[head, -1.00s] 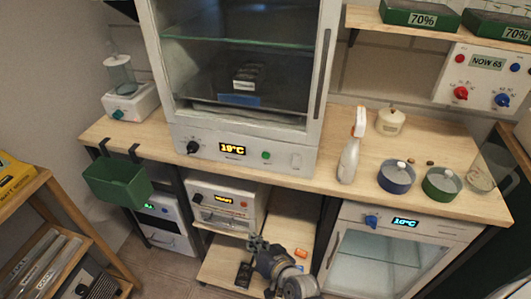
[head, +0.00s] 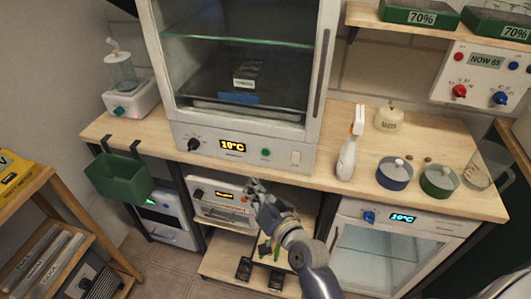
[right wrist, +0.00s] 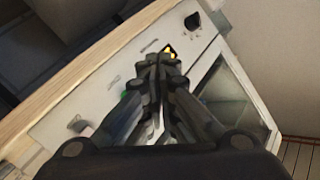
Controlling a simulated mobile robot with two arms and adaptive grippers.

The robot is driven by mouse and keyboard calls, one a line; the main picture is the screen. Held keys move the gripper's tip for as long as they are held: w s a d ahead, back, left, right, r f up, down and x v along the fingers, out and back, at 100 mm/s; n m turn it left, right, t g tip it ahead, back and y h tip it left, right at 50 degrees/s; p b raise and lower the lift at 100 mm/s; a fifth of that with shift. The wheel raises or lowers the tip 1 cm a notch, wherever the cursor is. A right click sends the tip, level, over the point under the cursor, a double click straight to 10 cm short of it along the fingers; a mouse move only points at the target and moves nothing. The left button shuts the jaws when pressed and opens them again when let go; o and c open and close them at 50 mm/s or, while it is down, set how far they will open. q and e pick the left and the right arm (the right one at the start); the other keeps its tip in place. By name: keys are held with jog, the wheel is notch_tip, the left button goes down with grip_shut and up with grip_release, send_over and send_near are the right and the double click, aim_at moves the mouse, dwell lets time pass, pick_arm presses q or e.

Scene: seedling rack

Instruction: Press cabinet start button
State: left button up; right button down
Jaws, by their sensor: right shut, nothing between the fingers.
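The white cabinet (head: 285,139) stands on the wooden counter. Its front panel has a black knob, an amber display (head: 232,146), a round green button (head: 266,153) and a white switch (head: 295,157). My right gripper (head: 256,188) is shut and empty, in front of the counter edge and below the panel in the head view. In the right wrist view the panel appears upside down. The shut fingertips (right wrist: 160,58) overlap the display's edge there, and the green button (right wrist: 124,95) is partly hidden left of the fingers. The fingers look apart from the button. My left gripper is out of view.
A spray bottle (head: 348,150), a blue dish (head: 395,175) and a green dish (head: 440,182) stand on the counter to the right. A green bin (head: 118,178) hangs at the left edge. White appliances sit under the counter. The counter just before the panel is clear.

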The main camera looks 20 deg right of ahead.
aim_at(266, 152)
jog(key=shift+w+d+b, duration=0.4)
jog(key=shift+w+d, duration=0.4)
jog(key=shift+w, duration=0.4)
jog(key=shift+w+d+b, duration=0.35)
jog(key=shift+w+d, duration=0.5)
jog(key=shift+w, duration=0.35)
jog(key=shift+w+d+b, duration=0.4)
jog(key=shift+w+d, duration=0.4)
jog(key=shift+w, duration=0.4)
jog(key=shift+w, duration=0.1)
jog(key=shift+w+d, duration=0.25)
jog(key=shift+w+d, duration=0.2)
jog(key=shift+w, duration=0.1)
jog(key=shift+s+a+p, duration=0.45)
jog(key=shift+s+p, duration=0.05)
jog(key=shift+s, duration=0.2)
